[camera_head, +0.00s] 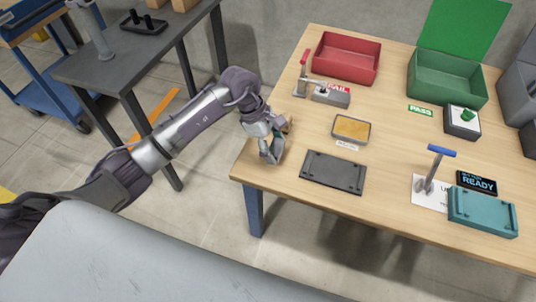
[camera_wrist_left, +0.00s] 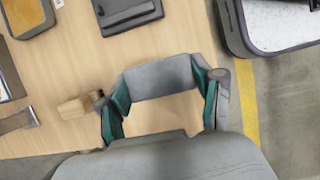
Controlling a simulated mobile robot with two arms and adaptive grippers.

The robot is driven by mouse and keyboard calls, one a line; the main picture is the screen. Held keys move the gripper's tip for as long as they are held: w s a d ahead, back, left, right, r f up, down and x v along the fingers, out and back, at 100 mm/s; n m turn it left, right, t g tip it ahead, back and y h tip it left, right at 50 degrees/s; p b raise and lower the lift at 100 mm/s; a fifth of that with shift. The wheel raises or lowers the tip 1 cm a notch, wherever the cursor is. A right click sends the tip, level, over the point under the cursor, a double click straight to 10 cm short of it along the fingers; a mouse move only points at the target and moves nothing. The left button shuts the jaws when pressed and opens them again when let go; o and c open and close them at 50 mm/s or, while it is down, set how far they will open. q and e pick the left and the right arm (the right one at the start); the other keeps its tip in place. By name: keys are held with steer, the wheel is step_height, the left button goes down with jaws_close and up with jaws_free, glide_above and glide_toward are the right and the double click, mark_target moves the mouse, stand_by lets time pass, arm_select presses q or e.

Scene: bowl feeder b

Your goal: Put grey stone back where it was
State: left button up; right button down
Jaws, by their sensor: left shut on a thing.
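The grey stone is a plain grey block (camera_wrist_left: 160,78) in the left wrist view. It spans the gap between the two teal finger pads of my left gripper (camera_wrist_left: 162,88). In the head view my left gripper (camera_head: 271,150) is at the left end of the wooden table, shut on the stone, left of a dark plate. The stone is hard to make out there. In the wrist view bare table shows around it, and I cannot tell its height above the table. My right gripper is not in view.
A tan block (camera_wrist_left: 78,106) lies beside the gripper. Table edges lie close to the gripper.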

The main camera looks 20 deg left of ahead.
arm_select(q)
steer(key=shift+a+f, duration=0.45)
steer(key=shift+a, duration=0.25)
step_height(320, 180, down, 4)
steer(key=shift+r, duration=0.1)
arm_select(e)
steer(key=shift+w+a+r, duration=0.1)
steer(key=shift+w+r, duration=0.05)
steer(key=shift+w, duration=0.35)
arm_select(q)
steer(key=shift+f, duration=0.2)
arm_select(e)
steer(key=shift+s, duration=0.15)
arm_select(q)
steer(key=o, duration=1.5)
steer(key=shift+o, duration=0.2)
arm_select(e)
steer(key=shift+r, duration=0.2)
arm_select(q)
steer(key=shift+r, duration=0.15)
